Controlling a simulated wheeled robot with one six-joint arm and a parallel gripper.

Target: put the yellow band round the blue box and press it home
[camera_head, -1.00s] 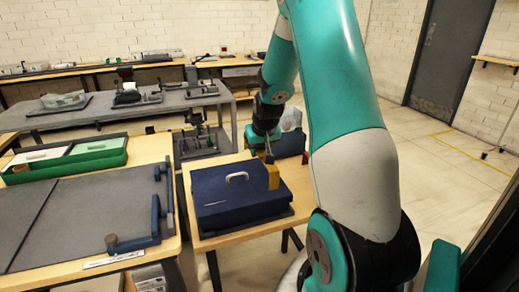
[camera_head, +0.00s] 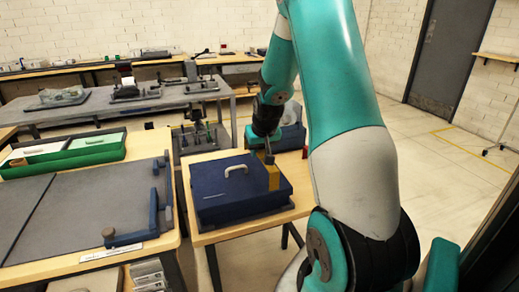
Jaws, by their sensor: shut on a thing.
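The blue box (camera_head: 228,192) sits on a small wooden table in the middle of the view, with a pale handle (camera_head: 236,169) on its lid. The yellow band (camera_head: 273,178) shows as an upright strip at the box's right end. My gripper (camera_head: 269,158) points down at the band's top and is shut on it. The band's far and lower parts are hidden, so I cannot tell how far it goes round the box or whether it is seated.
A grey-topped bench (camera_head: 85,212) with a blue clamp frame stands left, holding a green tray (camera_head: 62,152). A teal and blue case (camera_head: 290,136) is close behind my gripper. A long grey table (camera_head: 60,118) stands at the back. Floor at right is clear.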

